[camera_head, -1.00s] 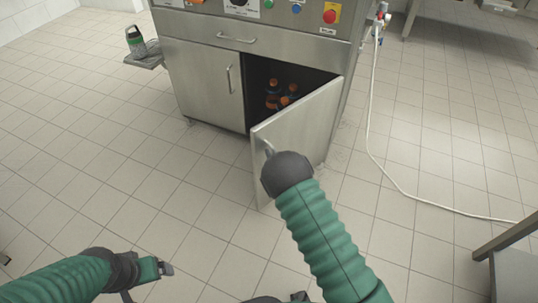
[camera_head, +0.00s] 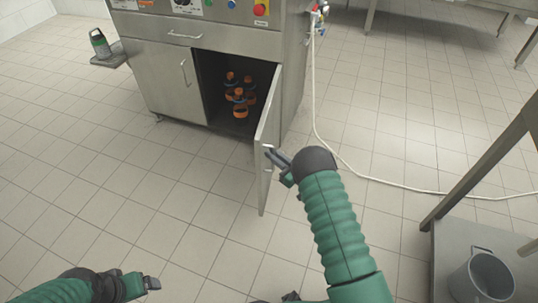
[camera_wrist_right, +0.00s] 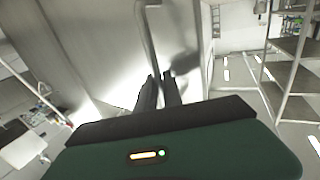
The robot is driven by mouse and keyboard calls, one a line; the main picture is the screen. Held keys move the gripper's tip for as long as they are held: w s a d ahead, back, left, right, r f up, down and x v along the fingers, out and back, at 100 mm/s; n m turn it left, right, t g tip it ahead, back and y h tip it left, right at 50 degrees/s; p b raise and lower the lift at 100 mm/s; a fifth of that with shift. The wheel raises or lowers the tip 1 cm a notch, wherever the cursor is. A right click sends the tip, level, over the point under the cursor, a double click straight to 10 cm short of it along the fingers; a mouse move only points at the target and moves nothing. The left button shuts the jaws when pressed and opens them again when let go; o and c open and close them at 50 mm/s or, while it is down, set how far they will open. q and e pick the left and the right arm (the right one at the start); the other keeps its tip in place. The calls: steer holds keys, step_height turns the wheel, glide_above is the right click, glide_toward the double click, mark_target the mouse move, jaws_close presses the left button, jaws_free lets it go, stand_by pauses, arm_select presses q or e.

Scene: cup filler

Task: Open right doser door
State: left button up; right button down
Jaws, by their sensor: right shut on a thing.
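The right doser door (camera_head: 267,135) is a steel panel on the cabinet front. It stands wide open, swung out toward me and seen nearly edge-on. My right gripper (camera_head: 275,160) is shut on the door's bar handle; the fingers (camera_wrist_right: 159,92) meet the handle (camera_wrist_right: 150,45) in the right wrist view. Inside the open compartment stand several dark bottles with orange caps (camera_head: 240,95). The left doser door (camera_head: 165,80) is closed, with its own handle (camera_head: 184,73). My left gripper (camera_head: 150,283) is low at the left, empty and away from the cabinet; its finger gap is unclear.
A pale hose (camera_head: 330,148) runs down the cabinet's right side and across the floor. A metal table (camera_head: 450,220) with a grey bucket (camera_head: 482,276) on its lower shelf stands at the right. The tiled floor before the cabinet is clear.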

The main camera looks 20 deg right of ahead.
steer(key=shift+d, duration=0.2)
steer(key=c, duration=1.5)
jaws_free()
steer(key=p+v, duration=0.6)
steer(key=v, duration=1.1)
steer(key=shift+a, duration=0.1)
